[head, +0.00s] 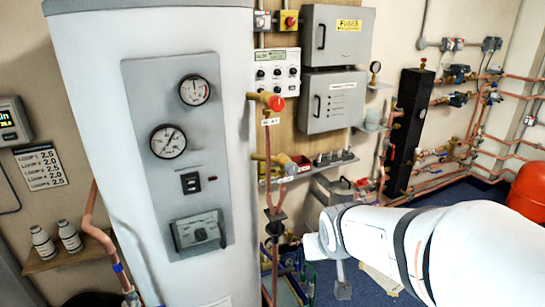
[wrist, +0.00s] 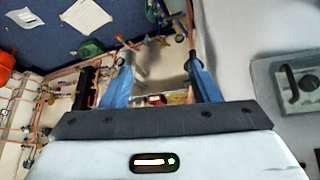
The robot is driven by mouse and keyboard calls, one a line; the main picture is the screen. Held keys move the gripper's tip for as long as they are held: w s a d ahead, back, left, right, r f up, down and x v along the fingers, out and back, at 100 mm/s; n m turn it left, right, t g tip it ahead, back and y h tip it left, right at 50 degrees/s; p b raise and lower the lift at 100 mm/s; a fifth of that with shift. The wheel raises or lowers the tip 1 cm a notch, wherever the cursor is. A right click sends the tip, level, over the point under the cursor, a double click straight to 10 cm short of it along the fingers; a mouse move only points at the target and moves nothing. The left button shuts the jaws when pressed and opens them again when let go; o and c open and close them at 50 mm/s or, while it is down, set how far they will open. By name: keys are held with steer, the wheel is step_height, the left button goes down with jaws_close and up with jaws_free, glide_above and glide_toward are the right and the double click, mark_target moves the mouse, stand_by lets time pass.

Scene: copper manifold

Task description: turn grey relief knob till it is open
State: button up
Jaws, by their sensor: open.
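I cannot single out a grey relief knob with certainty. In the head view, a brass valve with a red knob (head: 277,103) sits on the pipe right of the white cylinder (head: 105,130), above a small white tag (head: 270,121). A small dark fitting (head: 274,213) is lower on the piping. My gripper (wrist: 160,58) shows in the wrist view with its two blue fingers apart and nothing between them. In the head view my arm comes in from the lower right, and its end is right of the cylinder, below the valve; the fingers are hard to make out there.
The cylinder carries two gauges (head: 168,141) and a grey dial box (head: 200,232), which also shows at the right of the wrist view (wrist: 306,84). Grey cabinets (head: 333,102) and a shelf (head: 310,168) are on the wall. Copper pipes (head: 510,95) run at right.

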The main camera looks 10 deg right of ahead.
steer(key=w+d+r+t+p, duration=0.2)
steer(key=w+r+t+p, duration=0.15)
steer(key=w, duration=0.75)
steer(key=n+t+y+p, duration=0.2)
steer(key=t+y+p, duration=0.3)
steer(key=t+y, duration=0.25)
glide_toward(294, 170)
steer(key=x, duration=0.3)
steer(key=shift+h, duration=0.45)
steer(key=p+x, duration=0.1)
steer(key=x, duration=0.5)
steer(key=shift+w+a+p, duration=0.25)
steer(key=shift+p, duration=0.15)
steer(key=shift+r, duration=0.1)
steer(key=shift+c, duration=0.3)
steer(key=c, duration=0.9)
